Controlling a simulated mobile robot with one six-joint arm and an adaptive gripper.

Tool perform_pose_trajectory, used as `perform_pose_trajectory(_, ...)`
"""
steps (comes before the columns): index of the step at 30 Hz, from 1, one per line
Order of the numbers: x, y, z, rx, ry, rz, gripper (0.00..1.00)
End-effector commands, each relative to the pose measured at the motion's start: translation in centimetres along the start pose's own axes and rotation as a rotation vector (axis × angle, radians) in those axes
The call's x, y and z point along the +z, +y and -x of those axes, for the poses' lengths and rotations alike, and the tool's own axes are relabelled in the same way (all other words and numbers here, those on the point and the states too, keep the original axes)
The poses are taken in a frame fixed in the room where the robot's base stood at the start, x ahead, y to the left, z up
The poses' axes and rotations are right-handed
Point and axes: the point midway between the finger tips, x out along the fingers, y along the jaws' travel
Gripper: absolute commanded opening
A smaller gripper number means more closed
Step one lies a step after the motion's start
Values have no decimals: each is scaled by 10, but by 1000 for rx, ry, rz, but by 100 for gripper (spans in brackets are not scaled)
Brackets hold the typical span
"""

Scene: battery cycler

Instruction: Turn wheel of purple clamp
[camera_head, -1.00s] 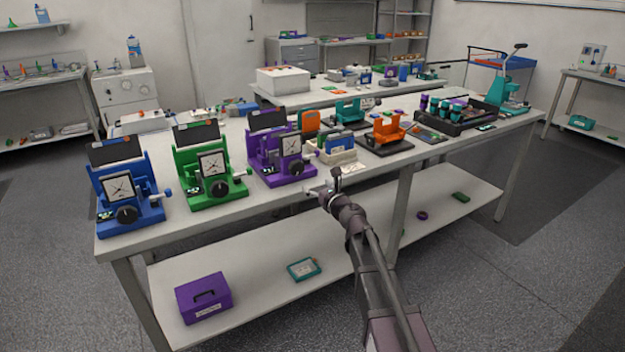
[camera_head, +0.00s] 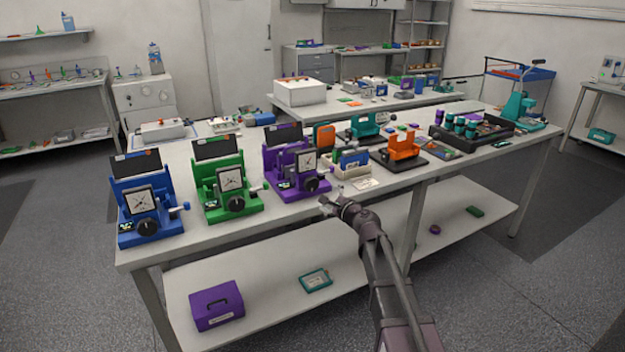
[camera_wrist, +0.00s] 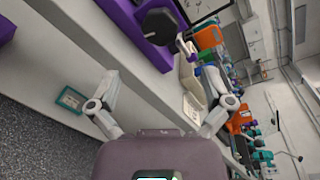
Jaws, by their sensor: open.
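The purple clamp (camera_head: 296,172) stands upright on the front part of the bench, right of two similar clamps. It has a white dial, a black knob (camera_head: 311,184) on its front and a small purple side wheel (camera_head: 327,160) at its right. In the wrist view the black knob (camera_wrist: 158,21) is at the top, with the purple wheel (camera_wrist: 182,42) to its right. My gripper (camera_head: 332,203) is in front of the bench edge, below and right of the clamp, apart from it. Its fingers (camera_wrist: 161,80) are spread and empty in the wrist view.
A green clamp (camera_head: 226,180) and a blue clamp (camera_head: 146,203) stand to the left. A bin with blue items (camera_head: 350,164) and a white card (camera_head: 366,184) lie close right of the purple clamp. The lower shelf (camera_head: 265,268) holds a purple box (camera_head: 216,306).

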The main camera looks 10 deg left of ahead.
Motion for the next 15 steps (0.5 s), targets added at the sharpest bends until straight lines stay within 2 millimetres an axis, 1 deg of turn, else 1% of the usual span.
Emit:
perform_pose_trajectory(1,4,-5,0,10,4,84,100)
perform_pose_trajectory(15,12,-17,2,121,6,913,100)
